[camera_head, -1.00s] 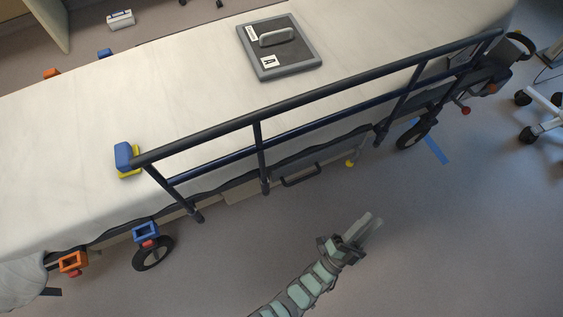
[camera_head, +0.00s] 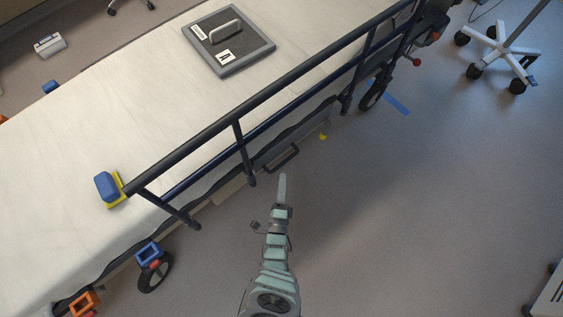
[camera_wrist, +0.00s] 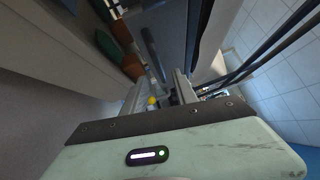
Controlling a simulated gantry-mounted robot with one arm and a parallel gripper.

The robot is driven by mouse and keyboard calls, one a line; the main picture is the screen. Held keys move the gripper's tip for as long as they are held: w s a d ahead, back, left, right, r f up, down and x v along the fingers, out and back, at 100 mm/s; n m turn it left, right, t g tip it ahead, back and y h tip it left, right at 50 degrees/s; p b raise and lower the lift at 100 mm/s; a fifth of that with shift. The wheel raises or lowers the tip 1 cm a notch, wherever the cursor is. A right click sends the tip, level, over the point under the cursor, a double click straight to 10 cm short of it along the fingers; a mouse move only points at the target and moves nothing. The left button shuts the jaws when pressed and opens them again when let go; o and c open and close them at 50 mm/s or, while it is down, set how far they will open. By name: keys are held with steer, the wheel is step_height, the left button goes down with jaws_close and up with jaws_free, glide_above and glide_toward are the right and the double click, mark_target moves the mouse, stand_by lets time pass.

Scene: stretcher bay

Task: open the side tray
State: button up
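The side tray (camera_head: 268,156) is a dark grey panel low on the near side of the stretcher, beneath the rail. Its dark bar handle (camera_head: 284,160) sticks out towards my side, and the tray looks shut. In the wrist view a dark bar that looks like the handle (camera_wrist: 151,48) lies beyond the fingers. My gripper (camera_head: 282,178) is just short of the handle in the head view, apart from it. In the wrist view my gripper (camera_wrist: 163,88) has its fingers spread with a gap between them and nothing held.
The dark side rail (camera_head: 240,130) runs above the tray. Wheels (camera_head: 154,272) stand at both ends. A grey box (camera_head: 228,42) lies on the mattress. The floor to the right is clear up to a white wheeled stand (camera_head: 502,52).

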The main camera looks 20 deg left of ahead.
mark_target(283, 162)
steer(key=b+x, duration=0.1)
steer(key=x, duration=0.6)
steer(key=shift+w+r+b, duration=0.1)
steer(key=shift+b, duration=0.25)
steer(key=shift+c, duration=0.3)
jaws_close()
stand_by(0.6)
